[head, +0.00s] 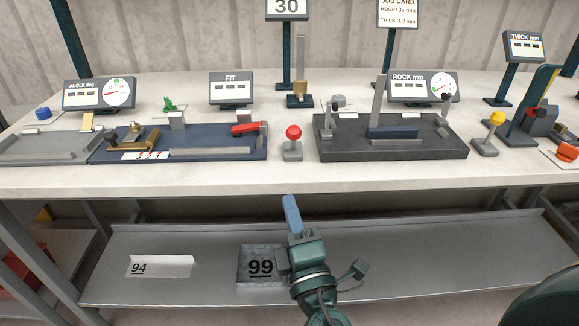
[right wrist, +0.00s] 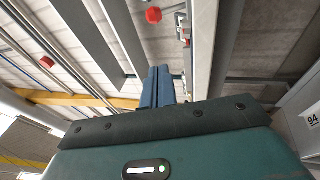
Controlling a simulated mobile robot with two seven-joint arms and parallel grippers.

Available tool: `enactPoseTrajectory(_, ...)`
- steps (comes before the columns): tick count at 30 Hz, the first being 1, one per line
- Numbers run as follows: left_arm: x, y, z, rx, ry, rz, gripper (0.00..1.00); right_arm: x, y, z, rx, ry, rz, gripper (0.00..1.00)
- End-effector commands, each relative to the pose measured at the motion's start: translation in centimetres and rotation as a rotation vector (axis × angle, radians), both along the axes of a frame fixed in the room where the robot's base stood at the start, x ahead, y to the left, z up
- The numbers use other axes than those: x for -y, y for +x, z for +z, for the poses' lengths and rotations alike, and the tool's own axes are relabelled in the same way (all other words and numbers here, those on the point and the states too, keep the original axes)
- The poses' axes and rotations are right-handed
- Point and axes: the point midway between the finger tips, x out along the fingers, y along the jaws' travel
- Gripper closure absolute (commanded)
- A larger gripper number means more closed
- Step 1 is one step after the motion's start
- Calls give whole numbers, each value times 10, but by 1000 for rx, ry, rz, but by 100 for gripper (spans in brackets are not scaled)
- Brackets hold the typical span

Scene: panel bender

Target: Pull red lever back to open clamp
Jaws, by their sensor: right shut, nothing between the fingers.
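A lever with a red ball knob (head: 293,132) stands upright on a small grey base near the front edge of the bench. Left of it, a red handle (head: 247,128) lies on the blue bender plate (head: 215,139). My right gripper (head: 290,202) is in front of the bench, below its front edge and apart from the red knob. Its blue fingers are shut and empty, pointing up; they also show in the right wrist view (right wrist: 157,87). A red knob (right wrist: 153,15) shows beyond them there. My left gripper is out of view.
The bench front edge (head: 400,181) lies between my right gripper and the red knob. The lower shelf (head: 420,270) holds plates marked 94 (head: 160,266) and 99 (head: 259,266). A dark fixture (head: 390,151) and a yellow-knobbed lever (head: 497,118) stand to the right.

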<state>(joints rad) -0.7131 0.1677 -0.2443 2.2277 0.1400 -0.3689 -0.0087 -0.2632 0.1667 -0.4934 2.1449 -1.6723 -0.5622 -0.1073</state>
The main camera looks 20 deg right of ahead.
Motion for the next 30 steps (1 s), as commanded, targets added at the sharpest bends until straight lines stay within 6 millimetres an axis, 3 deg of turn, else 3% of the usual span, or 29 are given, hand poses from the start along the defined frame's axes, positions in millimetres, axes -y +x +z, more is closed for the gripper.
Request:
enactPoseTrajectory(5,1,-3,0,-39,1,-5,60,2,23,12,3,2,-2,100)
enactPoseTrajectory(16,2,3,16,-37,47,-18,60,6,97,33,2,3,-2,100)
enactPoseTrajectory(21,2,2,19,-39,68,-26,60,27,111,37,1,-1,-1,100)
enactPoseTrajectory(30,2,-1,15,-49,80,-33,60,36,118,38,0,2,1,100)
